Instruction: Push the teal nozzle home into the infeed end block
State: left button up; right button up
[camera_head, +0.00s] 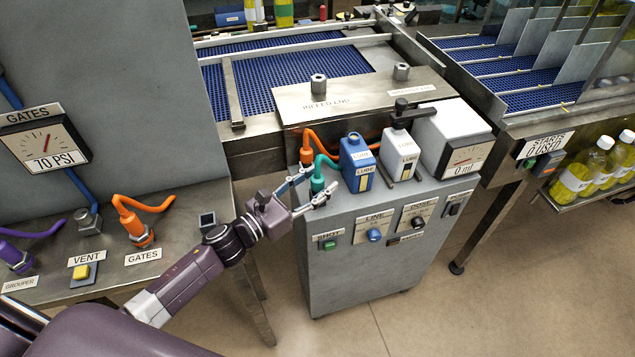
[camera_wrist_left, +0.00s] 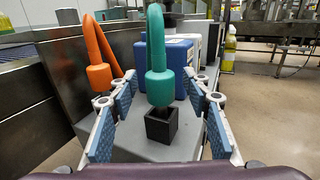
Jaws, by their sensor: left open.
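The teal nozzle (camera_head: 318,180), with its curved teal hose, stands upright on the grey lube cabinet (camera_head: 350,240). In the left wrist view the teal nozzle (camera_wrist_left: 160,88) rises from a small black square holder (camera_wrist_left: 161,126). My left gripper (camera_head: 315,186) is open around it. One blue-padded finger is on each side in the left wrist view (camera_wrist_left: 160,122), with gaps to the nozzle. The infeed end block (camera_head: 318,84) is a small grey fitting on the steel plate labelled "INFEED END", farther back. My right gripper is not in view.
An orange nozzle (camera_head: 306,152) stands close beside the teal one. A blue lube bottle (camera_head: 357,165) and a white lube bottle (camera_head: 399,155) stand to the right, near a gauge box (camera_head: 455,140). A second fitting (camera_head: 401,72) sits on the plate's right part.

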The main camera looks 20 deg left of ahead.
pick_arm(q)
grip_shut()
jog(key=shift+r, duration=0.1)
notch_tip(320, 180, up, 20)
jog(key=p, duration=0.1)
jog(key=shift+p, duration=0.3)
dwell(0.3)
dwell(0.4)
jog(key=shift+r+p, duration=2.7)
